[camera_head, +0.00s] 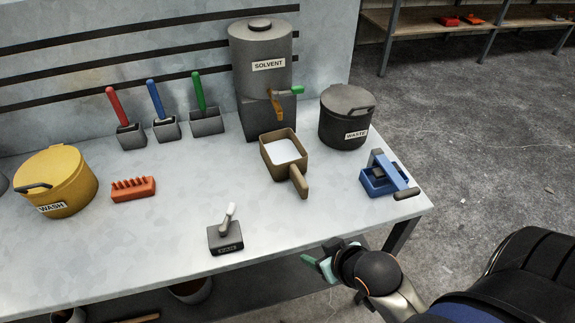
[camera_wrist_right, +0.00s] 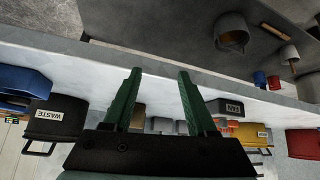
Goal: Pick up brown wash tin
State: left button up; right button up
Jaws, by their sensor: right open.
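The brown wash tin (camera_head: 299,178) is a square, open tin with a handle pointing toward the table's front. It holds something white and stands on the table below the tap of the grey solvent drum (camera_head: 261,50). A brown patch between my fingers in the wrist view may be the tin, but I cannot be sure. My right gripper (camera_head: 325,262) is off the table's front edge, apart from the tin and lower right of it. Its two green fingers (camera_wrist_right: 160,85) are spread and empty in the wrist view. My left gripper is not in view.
A grey waste bin (camera_head: 346,115) and a blue holder (camera_head: 378,184) stand right of the tin. A grey block with a white handle (camera_head: 226,239) is near the front edge. Several brushes, an orange rack (camera_head: 133,189) and a yellow wash bucket (camera_head: 62,178) are left.

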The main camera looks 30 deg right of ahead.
aim_at(301, 186)
jog(key=w+d+r+m+t, duration=0.1)
jog(key=w+d+r+t, duration=0.1)
jog(key=w, duration=0.1)
jog(key=w+d+r+m+t+h, duration=0.1)
jog(key=w+d+r+t, duration=0.1)
jog(key=r+t, duration=0.1)
jog(key=shift+w+d+r+t+h, duration=0.2)
jog(key=shift+w+d+t+h, duration=0.1)
jog(key=shift+w+d, duration=0.2)
jog(key=shift+w, duration=0.2)
jog(key=x, duration=1.1)
jog(key=shift+w+f, duration=0.1)
jog(key=shift+w, duration=0.3)
grip_shut()
dwell(0.4)
